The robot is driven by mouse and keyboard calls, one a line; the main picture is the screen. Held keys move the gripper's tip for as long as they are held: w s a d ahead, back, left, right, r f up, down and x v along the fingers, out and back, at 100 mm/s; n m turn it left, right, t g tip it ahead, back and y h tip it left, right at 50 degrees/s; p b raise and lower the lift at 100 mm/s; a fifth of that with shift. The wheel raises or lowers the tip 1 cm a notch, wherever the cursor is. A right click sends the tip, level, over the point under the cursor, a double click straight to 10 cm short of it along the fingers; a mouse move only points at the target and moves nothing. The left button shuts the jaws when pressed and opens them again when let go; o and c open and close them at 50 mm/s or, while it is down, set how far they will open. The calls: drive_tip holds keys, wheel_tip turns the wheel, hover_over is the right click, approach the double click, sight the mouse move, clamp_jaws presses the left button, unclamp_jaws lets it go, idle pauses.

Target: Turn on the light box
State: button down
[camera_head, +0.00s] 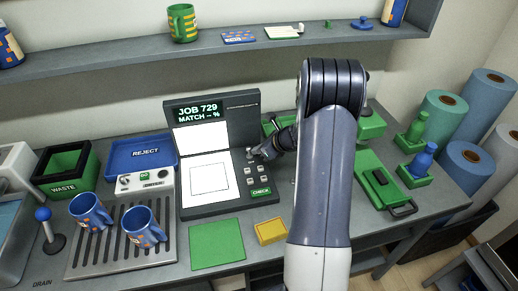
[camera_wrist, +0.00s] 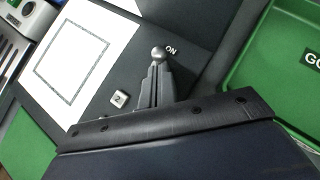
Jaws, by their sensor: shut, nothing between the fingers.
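The light box (camera_head: 222,208) is a dark grey unit with an upright back panel, which reads "JOB 729 MATCH – %", and a flat bed. White panels on its back and bed look bright. In the wrist view its white bed panel (camera_wrist: 75,55) has a dark square outline. A small round-topped metal switch (camera_wrist: 159,54) stands beside the "ON" label. My gripper (camera_wrist: 157,80) is shut and empty, its fingertips right at the switch; I cannot tell whether they touch it. In the head view my gripper (camera_head: 257,153) is over the box's right edge, partly hiding the switch area.
Several small buttons and a green CHECK button (camera_head: 261,192) are on the box's right strip. A green tray (camera_wrist: 280,60) lies just to the right. Blue mugs stand on a drain rack (camera_head: 120,250) at left. A green mat (camera_head: 217,244) and yellow block (camera_head: 271,231) lie in front.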

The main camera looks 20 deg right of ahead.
drive_tip(key=shift+r+p, duration=0.65)
drive_tip(key=shift+r, duration=0.15)
drive_tip(key=shift+s+d, duration=0.2)
drive_tip(key=shift+s, duration=0.05)
drive_tip(key=w+d+v, duration=0.1)
drive_tip(key=v, duration=1.1)
drive_tip(key=shift+d+r+b, duration=0.3)
drive_tip(key=shift+r+b, duration=0.1)
drive_tip(key=shift+r, duration=0.05)
drive_tip(key=shift+w, duration=0.15)
